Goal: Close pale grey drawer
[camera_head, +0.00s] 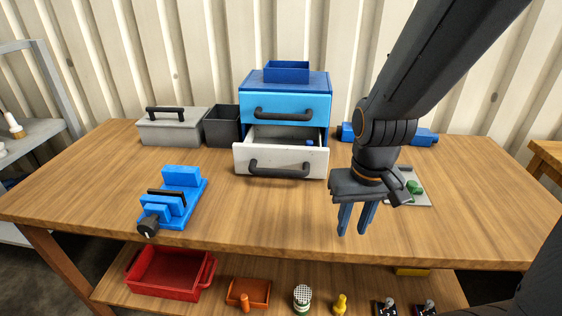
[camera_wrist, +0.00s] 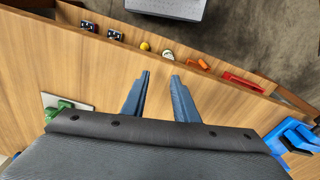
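The pale grey drawer (camera_head: 280,162) is the lower drawer of a small blue cabinet (camera_head: 285,84) at the back middle of the table. It is pulled out toward the front, with a black bar handle (camera_head: 279,169) and a small blue item (camera_head: 310,142) inside. The blue upper drawer (camera_head: 286,109) is shut. My gripper (camera_head: 356,220) is to the right and in front of the drawer, above the table, pointing down. Its two blue fingers are apart and empty; they also show in the wrist view (camera_wrist: 160,98). The drawer is not in the wrist view.
A blue vise (camera_head: 176,200) stands front left on the wooden table (camera_head: 270,222). A grey toolbox (camera_head: 170,130) and dark bin (camera_head: 222,126) stand left of the cabinet. A tray with green pieces (camera_head: 420,198) lies right. The lower shelf holds a red bin (camera_head: 168,273). The table before the drawer is clear.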

